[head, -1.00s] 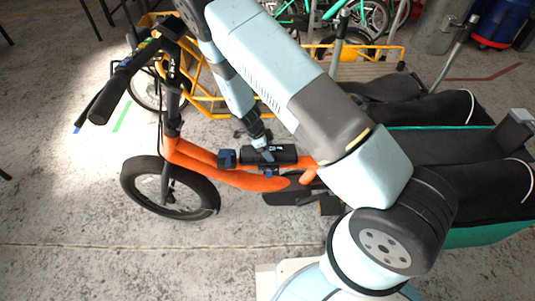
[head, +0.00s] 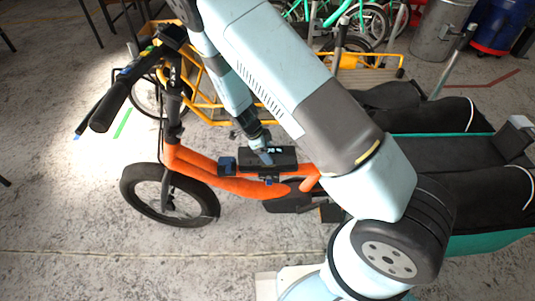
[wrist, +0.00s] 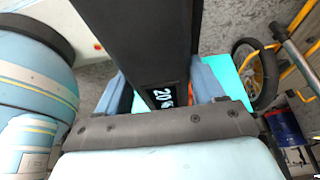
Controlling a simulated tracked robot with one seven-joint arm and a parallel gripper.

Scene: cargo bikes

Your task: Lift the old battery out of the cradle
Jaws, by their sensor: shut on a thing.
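The old battery (head: 284,157) is a long black box above the orange frame of the cargo bike (head: 235,185) in the head view. My gripper (head: 265,156) comes down from above and is shut across it. In the wrist view the battery (wrist: 150,45) runs between my two blue fingers (wrist: 160,88), with a white "20" label near its lower end. The cradle under the battery is mostly hidden; a small blue part shows just below it. I cannot tell whether the battery is clear of the cradle.
A dark blue block (head: 227,165) sits on the frame just left of the battery. The handlebar (head: 122,88) rises at left, and black cargo bags (head: 450,165) lie at right. A yellow rack bike (head: 215,105) stands close behind. Open floor lies in front.

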